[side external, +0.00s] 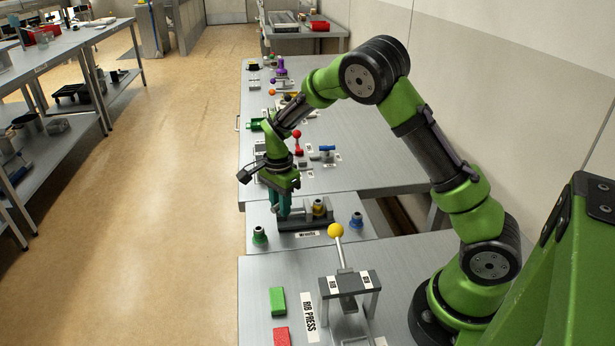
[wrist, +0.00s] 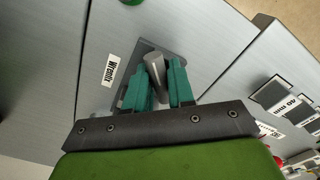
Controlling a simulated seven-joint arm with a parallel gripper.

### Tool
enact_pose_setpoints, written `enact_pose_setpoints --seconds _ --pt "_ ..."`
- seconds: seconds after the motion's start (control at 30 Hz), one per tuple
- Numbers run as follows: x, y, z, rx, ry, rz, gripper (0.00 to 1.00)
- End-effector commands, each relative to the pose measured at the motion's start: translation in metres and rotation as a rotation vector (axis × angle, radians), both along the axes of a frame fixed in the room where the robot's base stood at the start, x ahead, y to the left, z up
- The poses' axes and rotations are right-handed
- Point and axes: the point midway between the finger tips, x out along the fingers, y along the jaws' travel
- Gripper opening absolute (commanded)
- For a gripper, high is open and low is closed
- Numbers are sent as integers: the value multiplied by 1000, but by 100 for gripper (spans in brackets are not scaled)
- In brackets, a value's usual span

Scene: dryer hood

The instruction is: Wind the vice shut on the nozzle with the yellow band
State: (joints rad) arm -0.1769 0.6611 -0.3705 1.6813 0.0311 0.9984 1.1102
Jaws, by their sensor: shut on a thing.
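The vice (side external: 305,227) is a dark grey block with a white label on its front, on a grey plate between the worktables. The nozzle with the yellow band (side external: 319,207) stands upright at the vice; my view does not show how tightly the jaws sit on it. My gripper (side external: 283,212) points down at the vice's left end, beside the yellow-banded nozzle. In the wrist view its teal fingers (wrist: 160,88) are shut on a grey bar (wrist: 153,68), seemingly the vice's handle. The dark grey vice body shows behind the fingers, and the nozzle is hidden there.
A green-banded nozzle (side external: 260,237) stands left of the vice and a blue-banded nozzle (side external: 357,220) right of it. A rib press (side external: 350,284) with a yellow-knobbed lever (side external: 336,231) stands nearer the camera. Green (side external: 277,301) and red (side external: 281,337) blocks lie beside it.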

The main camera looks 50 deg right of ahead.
Motion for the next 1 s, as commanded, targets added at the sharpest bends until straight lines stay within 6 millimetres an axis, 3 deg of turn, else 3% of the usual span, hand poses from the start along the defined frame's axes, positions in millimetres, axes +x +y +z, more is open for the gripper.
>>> enact_pose_setpoints --seconds 0.27,0.53,0.77,1.0 --pt "1 0 -1 2 -1 -28 0" --pt "1 0 -1 2 -2 -231 0" --pt "1 1 -2 3 -2 -214 0" --pt "1 1 -3 2 0 -4 0"
